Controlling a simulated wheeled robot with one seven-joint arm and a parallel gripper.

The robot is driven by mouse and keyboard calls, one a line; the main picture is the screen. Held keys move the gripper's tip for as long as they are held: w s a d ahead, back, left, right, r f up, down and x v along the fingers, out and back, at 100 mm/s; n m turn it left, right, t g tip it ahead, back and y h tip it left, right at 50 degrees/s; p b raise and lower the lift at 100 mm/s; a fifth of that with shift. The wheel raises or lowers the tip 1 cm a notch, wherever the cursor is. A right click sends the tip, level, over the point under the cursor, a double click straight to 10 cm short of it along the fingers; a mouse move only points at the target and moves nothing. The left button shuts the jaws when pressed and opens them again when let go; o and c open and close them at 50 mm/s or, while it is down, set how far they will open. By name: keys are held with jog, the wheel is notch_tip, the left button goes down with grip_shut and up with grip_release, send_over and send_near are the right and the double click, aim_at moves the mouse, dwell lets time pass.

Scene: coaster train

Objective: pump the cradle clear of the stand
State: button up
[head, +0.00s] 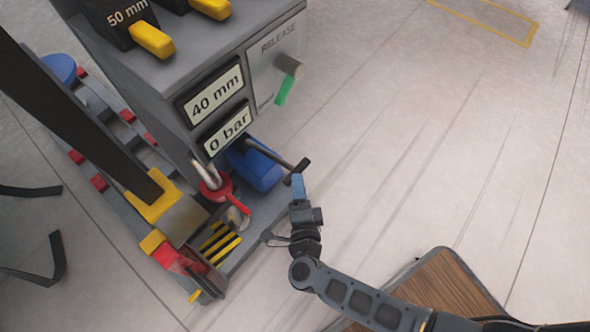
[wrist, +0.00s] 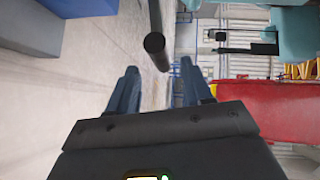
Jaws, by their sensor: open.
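A grey pump unit (head: 185,75) stands at the upper left, with displays reading "40 mm" (head: 215,95) and "0 bar" (head: 228,132). A dark pump handle (head: 272,154) sticks out to the right from a blue cylinder (head: 254,166) at its foot. My gripper (head: 298,178) is at the handle's free end. In the wrist view my gripper (wrist: 158,88) is open, and the handle's round dark end (wrist: 155,43) shows beyond and between the fingertips, not clasped. Whether a finger touches it I cannot tell. I cannot make out the cradle and stand for certain.
A "RELEASE" panel (head: 262,68) carries a green-tipped lever (head: 285,88). A red valve (head: 216,187) and a yellow-black striped plate (head: 218,244) sit low beside the handle. A wood-topped surface (head: 445,285) lies lower right. Floor to the right (head: 440,130) is clear.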

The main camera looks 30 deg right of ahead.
aim_at(297, 170)
jog(key=shift+b+x, duration=0.8)
jog(key=shift+x, duration=2)
jog(key=shift+c, duration=0.2)
grip_shut()
